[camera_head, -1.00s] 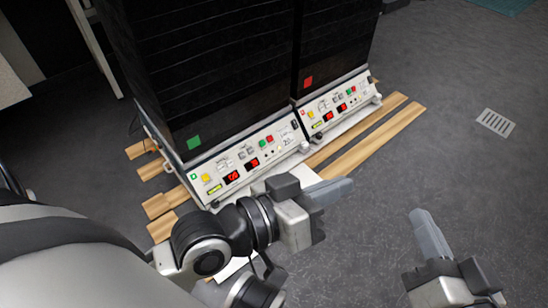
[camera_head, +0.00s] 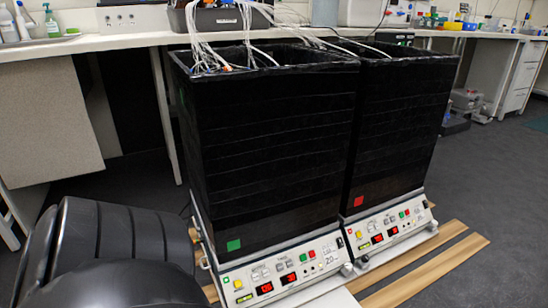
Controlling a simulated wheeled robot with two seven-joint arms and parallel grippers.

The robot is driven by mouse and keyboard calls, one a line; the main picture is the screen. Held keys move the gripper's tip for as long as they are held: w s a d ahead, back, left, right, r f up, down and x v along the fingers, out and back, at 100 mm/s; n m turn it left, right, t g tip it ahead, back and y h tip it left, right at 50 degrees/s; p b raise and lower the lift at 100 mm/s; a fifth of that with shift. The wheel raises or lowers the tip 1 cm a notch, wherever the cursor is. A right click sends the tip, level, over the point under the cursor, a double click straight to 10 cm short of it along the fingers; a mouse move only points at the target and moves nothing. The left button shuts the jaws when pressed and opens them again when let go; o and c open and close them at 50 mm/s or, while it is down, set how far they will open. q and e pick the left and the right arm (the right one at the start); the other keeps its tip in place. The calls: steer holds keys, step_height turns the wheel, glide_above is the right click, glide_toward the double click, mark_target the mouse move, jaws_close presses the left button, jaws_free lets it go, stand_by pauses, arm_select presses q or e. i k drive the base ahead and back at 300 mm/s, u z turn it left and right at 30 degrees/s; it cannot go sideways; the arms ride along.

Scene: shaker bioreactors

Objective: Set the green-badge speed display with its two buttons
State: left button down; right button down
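A yellow button (camera_head: 226,280), small light buttons and a green and a red button (camera_head: 312,254) are also on the panel. Which display is speed cannot be told. Neither gripper is in view.
A bench (camera_head: 130,40) with cables and equipment runs behind. Floor at the right is open.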

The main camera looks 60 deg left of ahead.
mark_target(265, 273)
steer(key=i, duration=0.95)
steer(key=u, duration=2.3)
